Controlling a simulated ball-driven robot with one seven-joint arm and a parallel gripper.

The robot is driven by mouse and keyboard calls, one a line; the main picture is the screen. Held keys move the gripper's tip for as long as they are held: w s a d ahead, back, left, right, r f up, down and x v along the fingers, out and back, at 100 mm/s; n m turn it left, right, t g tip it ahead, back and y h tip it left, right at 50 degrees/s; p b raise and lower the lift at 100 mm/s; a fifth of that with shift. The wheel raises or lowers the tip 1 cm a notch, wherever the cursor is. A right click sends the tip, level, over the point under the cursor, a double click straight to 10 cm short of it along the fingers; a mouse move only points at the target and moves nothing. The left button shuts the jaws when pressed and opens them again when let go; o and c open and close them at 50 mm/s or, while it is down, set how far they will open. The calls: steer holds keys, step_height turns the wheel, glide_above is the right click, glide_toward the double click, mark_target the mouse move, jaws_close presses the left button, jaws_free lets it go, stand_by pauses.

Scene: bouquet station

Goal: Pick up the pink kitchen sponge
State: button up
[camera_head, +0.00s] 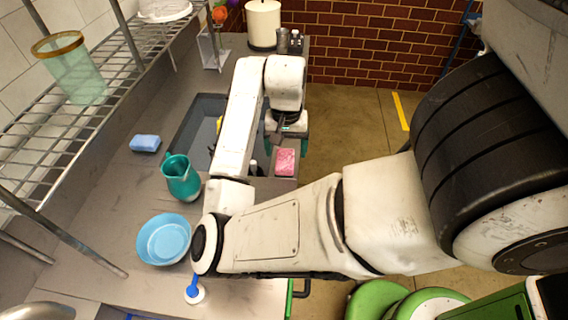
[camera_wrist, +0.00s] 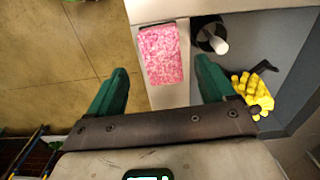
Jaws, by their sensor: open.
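The pink sponge (camera_head: 286,161) lies on a light ledge at the front edge of the sink, in the head view. In the wrist view the pink speckled sponge (camera_wrist: 160,54) lies flat, ahead of my gripper (camera_wrist: 160,80) and roughly centred between its two green fingers. My gripper is open and empty, and the sponge looks apart from both fingers. In the head view my gripper (camera_head: 288,133) hangs just beyond the sponge over the sink's front edge, its fingertips partly hidden.
A black cup with a white-handled thing (camera_wrist: 210,36) stands right of the sponge. Yellow gloves (camera_wrist: 252,95) lie in the sink. A blue sponge (camera_head: 145,143), a teal pitcher (camera_head: 181,180) and a blue bowl (camera_head: 164,239) stand on the counter. Open floor (camera_wrist: 65,60) lies left of the ledge.

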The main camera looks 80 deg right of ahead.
mark_target(285, 158)
step_height(285, 158, down, 5)
steer(key=shift+w+d, duration=0.1)
steer(key=shift+w, duration=0.05)
steer(key=c, duration=1)
steer(key=shift+c, duration=0.2)
steer(key=shift+r, duration=0.1)
